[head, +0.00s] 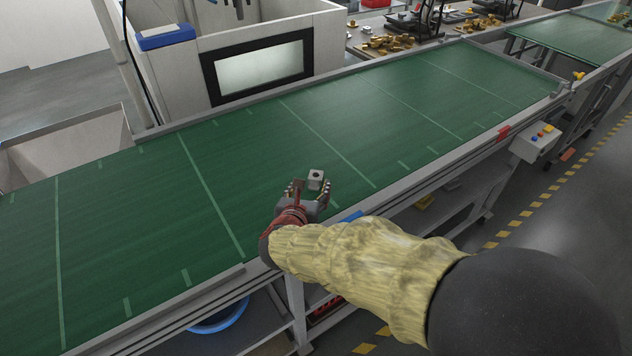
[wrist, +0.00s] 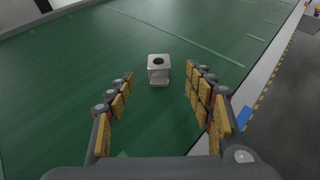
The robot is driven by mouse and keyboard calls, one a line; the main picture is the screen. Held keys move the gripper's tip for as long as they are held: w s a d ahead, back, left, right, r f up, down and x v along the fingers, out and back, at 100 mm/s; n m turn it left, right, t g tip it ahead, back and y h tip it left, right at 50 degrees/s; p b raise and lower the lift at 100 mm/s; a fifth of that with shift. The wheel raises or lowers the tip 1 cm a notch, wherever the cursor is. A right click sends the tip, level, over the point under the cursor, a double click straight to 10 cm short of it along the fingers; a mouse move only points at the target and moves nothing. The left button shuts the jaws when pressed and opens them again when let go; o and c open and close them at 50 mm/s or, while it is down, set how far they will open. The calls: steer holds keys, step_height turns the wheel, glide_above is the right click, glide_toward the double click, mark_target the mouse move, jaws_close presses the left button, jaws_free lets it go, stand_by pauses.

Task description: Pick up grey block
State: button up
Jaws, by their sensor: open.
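The grey block (head: 316,178) is a small cube-like piece with a dark round hole in its top. It sits on the green conveyor belt (head: 375,117). In the wrist view the block (wrist: 159,69) is upright on the belt, ahead of the fingertips and roughly centred between the two fingers. My gripper (head: 309,192) is open and empty, low over the belt near its front edge. In the wrist view my gripper (wrist: 160,82) shows yellow-padded fingers spread to either side, apart from the block.
A metal rail (head: 150,310) runs along the belt's near edge. A white machine with a dark-framed window (head: 258,67) stands behind the belt. A control box with buttons (head: 537,140) is at the right. The belt around the block is clear.

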mark_target(315, 177)
steer(key=b+x, duration=0.2)
steer(key=x, duration=0.5)
steer(key=shift+w+a+f, duration=0.1)
steer(key=shift+w+f, duration=0.1)
steer(key=shift+f, duration=0.05)
jaws_close()
stand_by(0.6)
steer(key=shift+r, duration=0.1)
